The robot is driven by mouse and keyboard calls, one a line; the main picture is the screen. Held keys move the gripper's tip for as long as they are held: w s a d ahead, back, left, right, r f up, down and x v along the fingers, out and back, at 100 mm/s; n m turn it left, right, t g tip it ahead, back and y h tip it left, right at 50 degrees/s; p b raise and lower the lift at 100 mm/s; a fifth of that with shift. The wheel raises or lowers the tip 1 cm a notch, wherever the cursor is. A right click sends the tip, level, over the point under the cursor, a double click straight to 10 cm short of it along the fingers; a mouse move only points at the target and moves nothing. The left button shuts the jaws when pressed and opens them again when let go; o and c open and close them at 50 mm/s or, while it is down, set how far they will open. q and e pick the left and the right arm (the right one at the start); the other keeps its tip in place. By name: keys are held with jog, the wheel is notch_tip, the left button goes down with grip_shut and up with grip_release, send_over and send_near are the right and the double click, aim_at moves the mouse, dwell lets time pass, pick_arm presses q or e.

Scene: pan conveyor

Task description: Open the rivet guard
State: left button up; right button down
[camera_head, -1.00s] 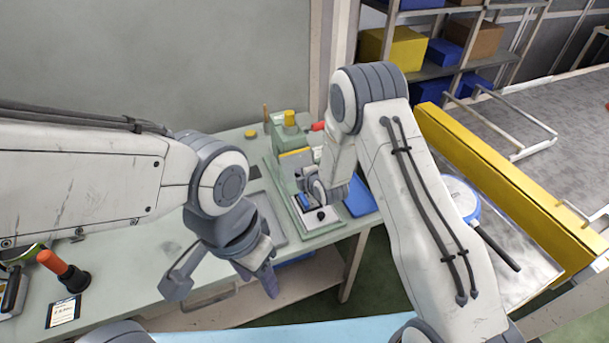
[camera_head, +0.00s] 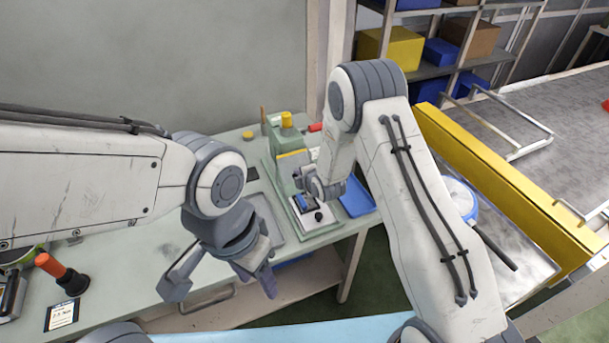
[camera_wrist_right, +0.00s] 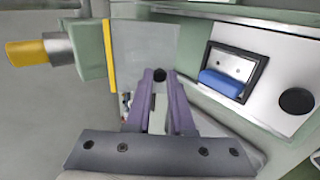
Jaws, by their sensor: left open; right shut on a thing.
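The green rivet machine (camera_head: 282,140) stands at the back right of the bench, with a yellow cap on top. In the right wrist view, the guard (camera_wrist_right: 140,45) is a grey see-through panel with a yellow strip along its left edge. My right gripper (camera_head: 314,190) is at the machine's front. In the wrist view its purple fingers (camera_wrist_right: 160,85) are shut around a small dark knob (camera_wrist_right: 158,75) at the guard panel. A blue piece (camera_wrist_right: 222,83) sits in a framed recess right of them. My left gripper (camera_head: 221,284) is open and empty in front of the bench.
An orange-handled tool (camera_head: 62,272) stands at the bench's left. The yellow conveyor rail (camera_head: 500,175) and a blue-rimmed round pan (camera_head: 459,197) are at the right.

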jog(key=c, duration=0.8)
grip_release()
jog(key=shift+w+a+r, duration=0.1)
jog(key=shift+a+r, duration=0.2)
jog(key=shift+a, duration=0.25)
jog(key=shift+o, duration=0.2)
jog(key=shift+d+f, duration=0.15)
jog(key=shift+d, duration=0.1)
jog(key=b+v, duration=0.3)
jog(key=v, duration=0.7)
jog(key=shift+s, duration=0.25)
jog(key=shift+d, duration=0.1)
